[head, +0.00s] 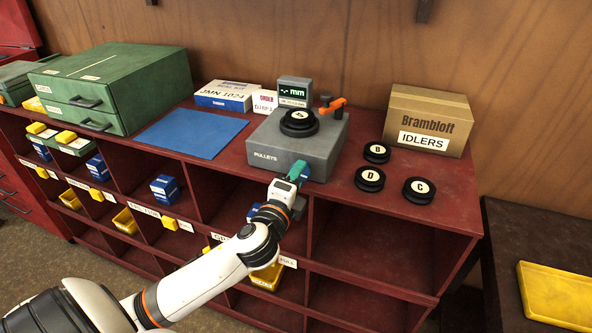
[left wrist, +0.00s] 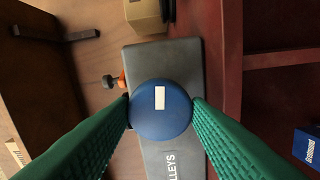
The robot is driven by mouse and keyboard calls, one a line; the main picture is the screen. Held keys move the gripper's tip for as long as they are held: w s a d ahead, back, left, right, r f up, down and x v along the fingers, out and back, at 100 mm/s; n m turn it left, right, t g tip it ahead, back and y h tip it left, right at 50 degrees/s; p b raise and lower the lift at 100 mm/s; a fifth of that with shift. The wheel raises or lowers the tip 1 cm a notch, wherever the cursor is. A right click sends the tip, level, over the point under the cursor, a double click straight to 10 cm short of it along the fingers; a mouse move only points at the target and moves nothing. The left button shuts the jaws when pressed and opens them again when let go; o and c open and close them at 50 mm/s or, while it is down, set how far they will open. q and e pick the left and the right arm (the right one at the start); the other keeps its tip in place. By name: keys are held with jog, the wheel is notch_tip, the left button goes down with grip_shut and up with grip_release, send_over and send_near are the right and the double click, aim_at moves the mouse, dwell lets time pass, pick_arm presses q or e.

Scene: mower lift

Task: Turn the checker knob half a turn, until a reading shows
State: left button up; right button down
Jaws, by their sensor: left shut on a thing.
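The grey checker (head: 290,145), lettered PULLEYS, stands on the red shelf top. A black pulley (head: 299,122) lies on it, and its small display (head: 294,91) shows dashes and "mm". My left gripper (head: 299,171) is at the checker's front. In the left wrist view, its green fingers (left wrist: 161,108) are shut on the round blue knob (left wrist: 160,118), one on each side. The knob's white mark (left wrist: 160,98) runs upright in that picture. The knob is hidden behind my gripper in the head view. My right gripper is out of view.
Loose pulleys B (head: 377,151), D (head: 369,178) and C (head: 418,190) lie right of the checker. An orange lever (head: 332,106) is at its back right. A cardboard box (head: 428,120) stands behind. A blue mat (head: 190,133) lies left, beside green drawers (head: 120,87).

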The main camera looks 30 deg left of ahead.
pick_arm(q)
jog(key=shift+m+p, duration=4.75)
jog(key=shift+m, duration=3.05)
jog(key=o, duration=1)
jog(key=shift+b+v, duration=1.95)
jog(key=shift+v, duration=4)
